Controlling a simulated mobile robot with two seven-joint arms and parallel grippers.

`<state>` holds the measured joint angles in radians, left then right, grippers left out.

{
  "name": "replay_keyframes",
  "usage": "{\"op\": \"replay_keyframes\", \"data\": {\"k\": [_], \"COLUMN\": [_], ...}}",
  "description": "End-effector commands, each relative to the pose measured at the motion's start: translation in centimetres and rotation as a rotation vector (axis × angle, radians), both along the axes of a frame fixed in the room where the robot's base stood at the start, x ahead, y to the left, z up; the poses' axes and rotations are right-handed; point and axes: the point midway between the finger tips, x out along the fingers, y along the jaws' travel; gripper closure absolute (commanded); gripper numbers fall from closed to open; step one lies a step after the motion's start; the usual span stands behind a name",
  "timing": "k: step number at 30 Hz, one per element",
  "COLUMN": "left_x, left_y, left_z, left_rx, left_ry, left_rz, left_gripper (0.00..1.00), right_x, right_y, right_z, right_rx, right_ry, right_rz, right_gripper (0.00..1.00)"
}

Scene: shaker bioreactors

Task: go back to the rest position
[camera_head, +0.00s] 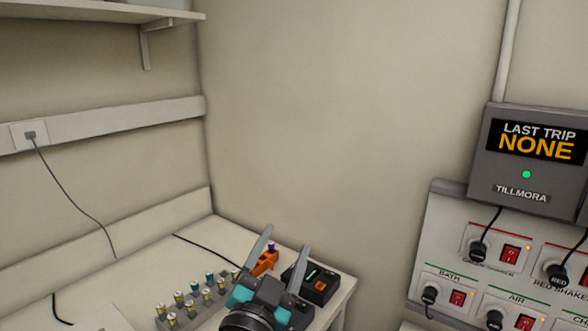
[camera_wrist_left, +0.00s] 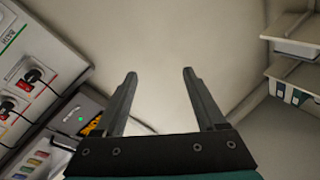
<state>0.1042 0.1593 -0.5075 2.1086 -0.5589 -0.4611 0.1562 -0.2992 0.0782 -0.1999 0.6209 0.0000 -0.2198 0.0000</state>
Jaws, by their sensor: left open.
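My left gripper (camera_head: 283,252) shows at the bottom middle of the head view, raised in front of the bench corner. Its two grey fingers are spread apart with nothing between them. The left wrist view also shows the open fingers (camera_wrist_left: 157,88), pointing at bare wall. My right gripper is in neither view.
A bench (camera_head: 130,281) at lower left holds a rack of several small vials (camera_head: 193,299), an orange holder (camera_head: 264,262) and a black device (camera_head: 319,285). A socket panel (camera_head: 451,243) with plugs and red switches is at right, under a "LAST TRIP NONE" display (camera_head: 537,141). A shelf (camera_head: 90,12) is upper left.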

Motion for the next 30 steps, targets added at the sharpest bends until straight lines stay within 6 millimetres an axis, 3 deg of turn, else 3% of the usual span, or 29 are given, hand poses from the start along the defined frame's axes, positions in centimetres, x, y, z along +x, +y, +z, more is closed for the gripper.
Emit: {"op": "replay_keyframes", "data": {"k": [1,5,9,12,18,23,30], "left_x": [-0.5,-3.0,-8.4,-12.8,-20.9,-27.0,-25.9], "left_y": [2.0,6.5,10.1,11.8,13.6,14.4,14.2], "left_z": [-2.9,-10.1,-17.3,-21.1,-25.4,-27.0,-33.6], "left_rx": [-0.03,-0.086,-0.121,-0.13,-0.129,-0.119,-0.11], "left_ry": [0.119,0.425,0.755,0.962,1.278,1.491,1.512], "left_rz": [0.057,0.184,0.289,0.338,0.388,0.405,0.405], "left_gripper": [0.28,0.28,0.28,0.28,0.28,0.28,0.28], "right_x": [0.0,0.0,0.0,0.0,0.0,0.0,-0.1], "right_y": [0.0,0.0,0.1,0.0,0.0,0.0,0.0], "right_z": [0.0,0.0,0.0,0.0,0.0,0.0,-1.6], "right_rx": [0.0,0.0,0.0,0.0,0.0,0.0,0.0], "right_ry": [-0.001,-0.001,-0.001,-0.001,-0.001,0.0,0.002], "right_rz": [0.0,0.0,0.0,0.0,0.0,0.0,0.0], "right_gripper": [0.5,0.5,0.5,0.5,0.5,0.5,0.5]}}
